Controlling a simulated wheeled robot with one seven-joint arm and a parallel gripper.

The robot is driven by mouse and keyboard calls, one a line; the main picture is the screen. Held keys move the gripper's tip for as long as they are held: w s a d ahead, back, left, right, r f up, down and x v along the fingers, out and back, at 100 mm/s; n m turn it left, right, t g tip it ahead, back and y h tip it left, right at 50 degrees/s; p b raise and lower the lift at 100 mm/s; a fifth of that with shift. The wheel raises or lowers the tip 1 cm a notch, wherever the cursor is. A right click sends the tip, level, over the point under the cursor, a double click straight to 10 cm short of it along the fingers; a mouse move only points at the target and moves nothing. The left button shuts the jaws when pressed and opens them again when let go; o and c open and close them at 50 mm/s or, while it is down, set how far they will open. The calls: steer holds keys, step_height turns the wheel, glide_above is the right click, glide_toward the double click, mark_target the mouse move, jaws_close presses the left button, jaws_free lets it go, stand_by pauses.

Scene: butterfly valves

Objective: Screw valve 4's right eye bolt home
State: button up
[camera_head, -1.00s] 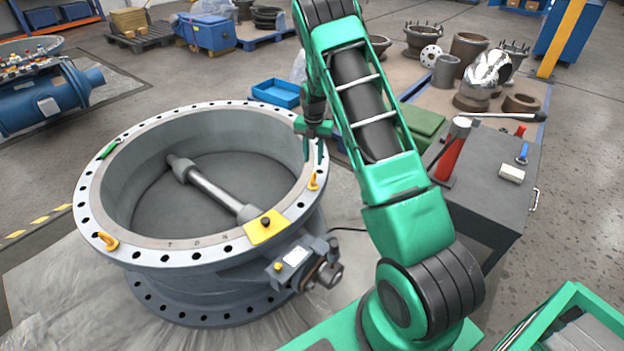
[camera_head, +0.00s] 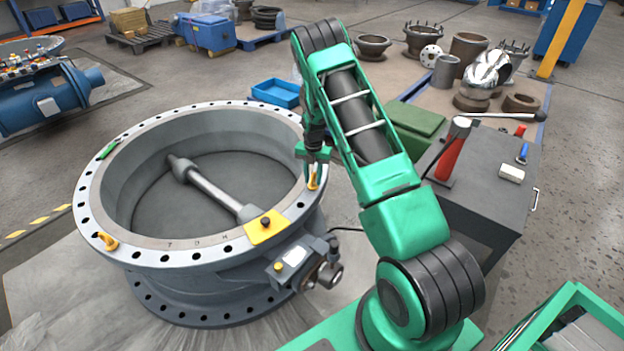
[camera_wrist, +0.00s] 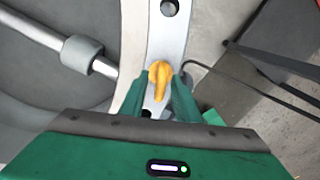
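Valve 4 appears to be the large grey ring-shaped butterfly valve (camera_head: 170,257), lying flat with its bolt-hole flange facing up. Its right eye bolt (camera_head: 314,180) is orange and stands on the right side of the flange. My gripper (camera_head: 313,178) points down over this bolt. In the wrist view the green fingers (camera_wrist: 160,92) stand on either side of the orange eye bolt (camera_wrist: 160,76), with flange showing between them. They look open, and contact with the bolt is not clear. The thread under the eye is hidden.
Another orange eye bolt (camera_head: 107,241) sits at the flange's front left. A yellow plate (camera_head: 267,227) and a green object (camera_head: 107,150) lie on the rim. A shaft (camera_head: 212,189) crosses the opening. An actuator (camera_head: 300,262) juts from the front. A grey cabinet (camera_head: 490,195) stands right.

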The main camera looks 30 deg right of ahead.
jaws_close()
steer(key=shift+m, duration=0.3)
